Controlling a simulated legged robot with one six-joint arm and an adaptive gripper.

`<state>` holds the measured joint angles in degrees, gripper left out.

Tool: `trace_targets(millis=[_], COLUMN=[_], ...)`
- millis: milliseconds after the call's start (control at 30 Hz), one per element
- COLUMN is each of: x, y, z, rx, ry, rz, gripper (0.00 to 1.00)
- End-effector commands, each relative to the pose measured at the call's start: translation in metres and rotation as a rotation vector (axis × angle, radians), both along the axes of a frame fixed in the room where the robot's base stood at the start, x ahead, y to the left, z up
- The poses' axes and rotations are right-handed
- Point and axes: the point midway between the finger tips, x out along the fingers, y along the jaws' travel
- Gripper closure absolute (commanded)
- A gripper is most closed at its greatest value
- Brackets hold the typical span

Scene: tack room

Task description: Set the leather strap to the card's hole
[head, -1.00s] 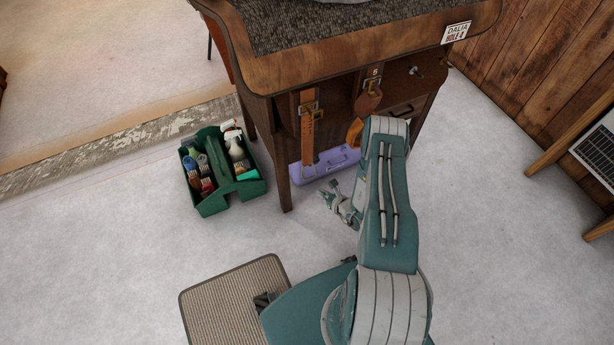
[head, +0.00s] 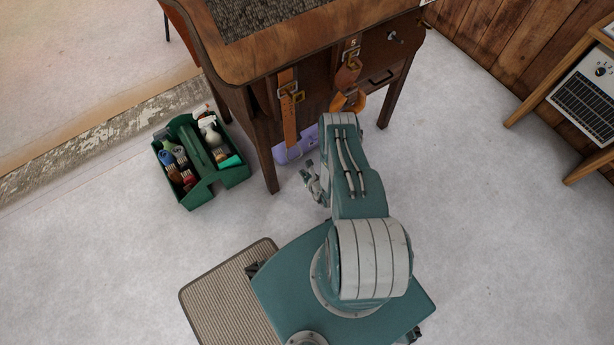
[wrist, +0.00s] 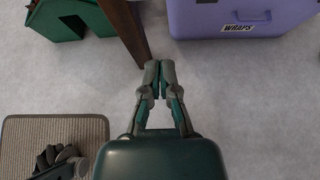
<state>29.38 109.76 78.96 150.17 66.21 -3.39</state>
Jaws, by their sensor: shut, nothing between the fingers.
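A tan leather strap (head: 288,115) with a brass buckle hangs from the front of the wooden table. A second brown leather strap (head: 347,74), with a buckle and a small "5" tag, hangs to its right; its lower end curls in an orange loop. Of the white card on the table edge, only a sliver (head: 427,3) shows at the top; its writing is cut off. My gripper (head: 308,172) is below and in front of the straps, apart from them. In the wrist view my gripper (wrist: 158,66) is shut and empty over bare floor.
The table's front leg (head: 266,155) stands close to my gripper. A purple box (wrist: 240,18) marked "WRAPS" lies under the table. A green tote (head: 195,180) of brushes stands left.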

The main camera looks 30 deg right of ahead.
Motion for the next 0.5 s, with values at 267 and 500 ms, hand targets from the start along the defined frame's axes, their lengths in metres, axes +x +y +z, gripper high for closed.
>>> trace_targets(millis=[267,500], x=[0.024,0.033], y=[0.002,0.001], z=[-0.015,-0.003], rx=[-0.001,0.000], ry=[-0.001,-0.001], rz=[0.002,0.000], gripper=[1.00,1.00])
